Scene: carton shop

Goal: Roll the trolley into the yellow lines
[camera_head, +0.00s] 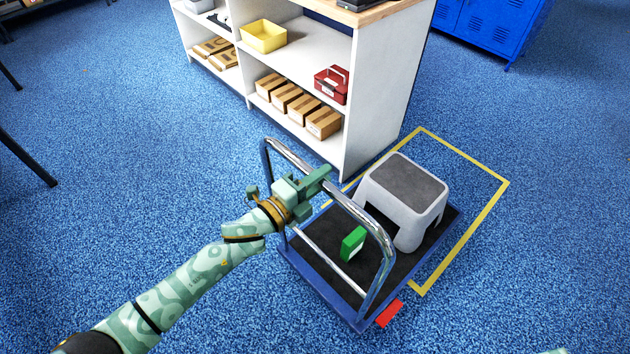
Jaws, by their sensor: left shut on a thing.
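The trolley (311,278) has a blue-edged dark deck and a chrome push handle (347,206) at its near end. A grey-white step stool (402,208) and a small green box (352,243) stand on the deck. The yellow lines (466,238) form a rectangle on the floor. The trolley's far part lies within them, while its near end and handle lie outside. My left gripper (318,182) is shut on the handle's top bar, towards its left end. The deck and stool hide part of the lines.
A white shelf unit (362,100) with cartons, a yellow bin (263,36) and a red box (331,84) stands close beside the trolley's left side. A red patch (390,314) shows at the near right corner. Blue lockers (487,28) stand behind. The floor right is clear.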

